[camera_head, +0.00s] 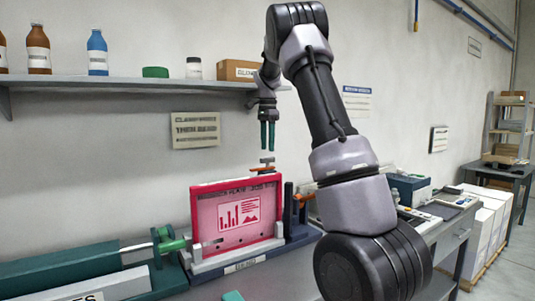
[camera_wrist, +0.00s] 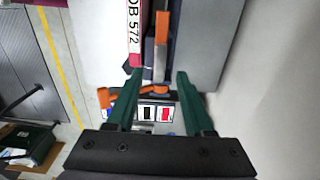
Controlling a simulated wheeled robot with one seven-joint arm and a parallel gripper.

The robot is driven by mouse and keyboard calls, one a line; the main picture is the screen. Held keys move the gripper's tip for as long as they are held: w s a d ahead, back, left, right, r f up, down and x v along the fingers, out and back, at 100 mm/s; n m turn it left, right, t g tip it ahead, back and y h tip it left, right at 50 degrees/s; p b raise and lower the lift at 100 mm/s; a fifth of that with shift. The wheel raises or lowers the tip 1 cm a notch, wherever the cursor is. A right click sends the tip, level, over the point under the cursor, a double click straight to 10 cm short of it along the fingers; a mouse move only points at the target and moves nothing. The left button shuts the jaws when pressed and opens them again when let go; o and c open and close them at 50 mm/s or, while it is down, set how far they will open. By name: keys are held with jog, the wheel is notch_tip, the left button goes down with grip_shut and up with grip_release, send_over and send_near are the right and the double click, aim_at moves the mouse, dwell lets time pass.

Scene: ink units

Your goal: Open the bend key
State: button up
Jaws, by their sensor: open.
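My gripper (camera_head: 267,136) hangs fingers down above the right part of a red framed plate (camera_head: 237,215); its green fingers are apart and empty. In the wrist view my gripper (camera_wrist: 158,98) also shows open. A small orange-topped piece (camera_head: 266,161) stands just below the fingertips, at the plate's upper right. The wrist view shows an upright orange bar (camera_wrist: 160,45) and a bent orange lever (camera_wrist: 126,94) between or beside the fingers, not visibly touched. I cannot tell which orange part is the bend key.
The plate stands in a grey holder on the bench, with a green cylinder and rod (camera_head: 167,245) at its left. A shelf (camera_head: 130,85) with bottles and a cardboard box (camera_head: 237,70) runs along the wall behind. A side table (camera_head: 500,172) stands far right.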

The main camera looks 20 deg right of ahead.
aim_at(268, 158)
notch_tip(268, 158, up, 7)
jog(key=shift+f, duration=0.15)
dwell(0.4)
jog(key=s+a+r+n+t+y, duration=0.1)
jog(key=s+a+r+n+t, duration=0.15)
jog(key=s, duration=0.65)
jog(key=s+a+r+n+t+y, duration=0.15)
jog(key=s+n, duration=0.25)
jog(key=s, duration=0.5)
jog(key=s+a+f+n+t, duration=0.1)
jog(key=s+a+f+n, duration=0.1)
jog(key=s, duration=0.6)
jog(key=s+a+f+n+t, duration=0.2)
jog(key=s+a+f, duration=0.3)
jog(key=s, duration=0.3)
jog(key=shift+s+f+n, duration=0.2)
jog(key=shift+s+n, duration=0.05)
jog(key=shift+n, duration=0.4)
jog(key=shift+h, duration=0.25)
